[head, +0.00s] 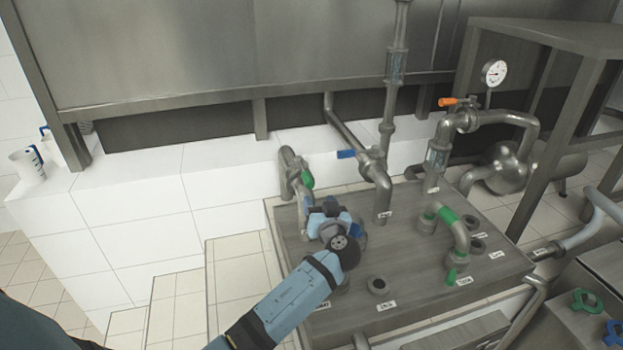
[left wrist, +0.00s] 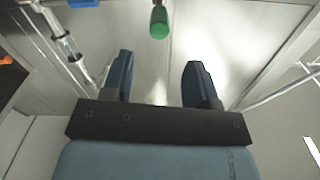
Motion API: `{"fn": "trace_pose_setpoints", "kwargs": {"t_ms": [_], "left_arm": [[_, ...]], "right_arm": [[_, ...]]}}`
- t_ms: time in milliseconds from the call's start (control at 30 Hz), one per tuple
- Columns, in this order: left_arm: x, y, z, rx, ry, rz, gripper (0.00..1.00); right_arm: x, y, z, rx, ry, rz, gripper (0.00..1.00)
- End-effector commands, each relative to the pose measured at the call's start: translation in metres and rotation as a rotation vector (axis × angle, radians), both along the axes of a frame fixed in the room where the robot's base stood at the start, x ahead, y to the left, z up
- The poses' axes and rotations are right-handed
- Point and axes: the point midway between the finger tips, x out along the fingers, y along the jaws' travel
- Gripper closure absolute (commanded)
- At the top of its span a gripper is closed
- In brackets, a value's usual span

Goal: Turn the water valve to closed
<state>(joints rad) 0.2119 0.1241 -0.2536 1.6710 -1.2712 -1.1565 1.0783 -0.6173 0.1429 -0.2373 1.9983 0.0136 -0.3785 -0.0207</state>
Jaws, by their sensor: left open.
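Several valve handles show in the head view, and I cannot tell from the labels which one is the water valve. A blue lever (head: 347,154) sticks out left from a vertical pipe; part of it shows at the top of the left wrist view (left wrist: 83,3). A green handle (head: 307,180) is on the curved pipe to its left. An orange lever (head: 447,102) is on the right-hand pipe. My left gripper (head: 325,208) is open and empty, just below the green handle. In the left wrist view the green handle (left wrist: 158,24) is ahead of the parted fingers (left wrist: 158,65), apart from them.
The pipes rise from a metal plate (head: 400,262) with small labels and several stubs. A U-shaped pipe (head: 460,236) with green fittings stands at its right. A gauge (head: 494,73) is at upper right. Green (head: 586,302) and blue (head: 614,331) handwheels are at lower right.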

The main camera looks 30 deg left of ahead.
Motion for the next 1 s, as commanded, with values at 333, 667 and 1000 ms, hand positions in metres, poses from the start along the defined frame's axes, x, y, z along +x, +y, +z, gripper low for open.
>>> {"fn": "trace_pose_setpoints", "kwargs": {"t_ms": [333,667,1000], "left_arm": [[0.049,0.057,0.002,0.003,0.004,0.0,0.46],[0.071,0.083,0.0,0.001,0.003,-0.002,0.46],[0.072,0.085,0.0,0.001,0.003,-0.002,0.55]], "right_arm": [[0.001,-0.002,0.016,-0.003,0.001,-0.004,0.46],[0.001,-0.001,0.021,0.0,0.002,-0.006,0.46],[0.001,0.0,0.021,0.002,0.002,-0.004,0.46]]}}
